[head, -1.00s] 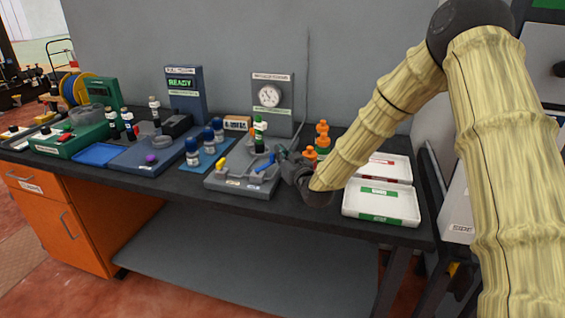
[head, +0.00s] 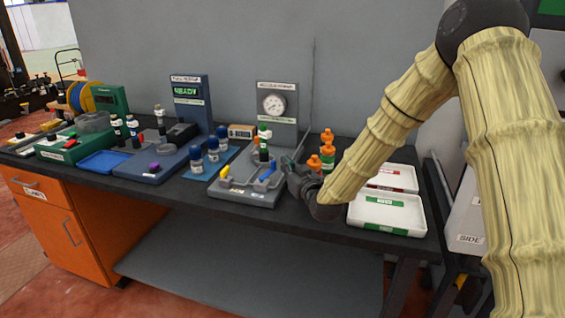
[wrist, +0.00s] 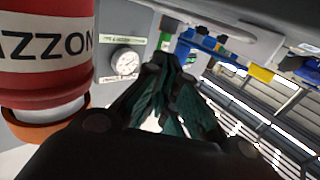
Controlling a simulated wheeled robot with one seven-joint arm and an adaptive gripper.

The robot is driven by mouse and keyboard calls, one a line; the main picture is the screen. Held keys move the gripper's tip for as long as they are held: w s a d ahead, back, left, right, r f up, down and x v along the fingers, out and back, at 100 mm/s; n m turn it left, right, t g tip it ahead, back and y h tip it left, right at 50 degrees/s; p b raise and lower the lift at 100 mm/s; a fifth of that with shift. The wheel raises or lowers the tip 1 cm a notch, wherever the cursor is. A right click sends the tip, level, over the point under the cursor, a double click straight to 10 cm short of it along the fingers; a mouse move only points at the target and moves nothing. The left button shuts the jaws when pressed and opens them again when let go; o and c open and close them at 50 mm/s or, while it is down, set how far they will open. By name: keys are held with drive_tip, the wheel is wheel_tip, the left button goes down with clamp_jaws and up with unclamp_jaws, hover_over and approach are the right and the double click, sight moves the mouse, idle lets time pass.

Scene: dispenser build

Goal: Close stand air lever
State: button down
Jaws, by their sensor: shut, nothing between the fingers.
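The grey stand (head: 240,195) sits on the dark bench below a pressure gauge (head: 273,104). It carries a yellow lever (head: 225,172) on its left and a blue lever (head: 268,171) on its right. I cannot read which one is marked air. A bottle with a green cap (head: 264,142) stands at the back of the stand. My gripper (head: 287,163) is shut and empty, just right of the blue lever. In the wrist view, the fingertips (wrist: 168,62) are near the blue lever (wrist: 205,46), with the yellow lever (wrist: 261,73) farther off. Contact cannot be told.
Orange-capped bottles (head: 327,158) stand close behind my gripper. White trays (head: 358,213) lie to the right, and blue-capped bottles (head: 197,158) on a blue mat to the left.

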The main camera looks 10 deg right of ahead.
drive_tip(key=s+d, duration=0.1)
drive_tip(key=s, duration=0.6)
drive_tip(key=shift+s+d, duration=0.15)
drive_tip(key=shift+d, duration=0.1)
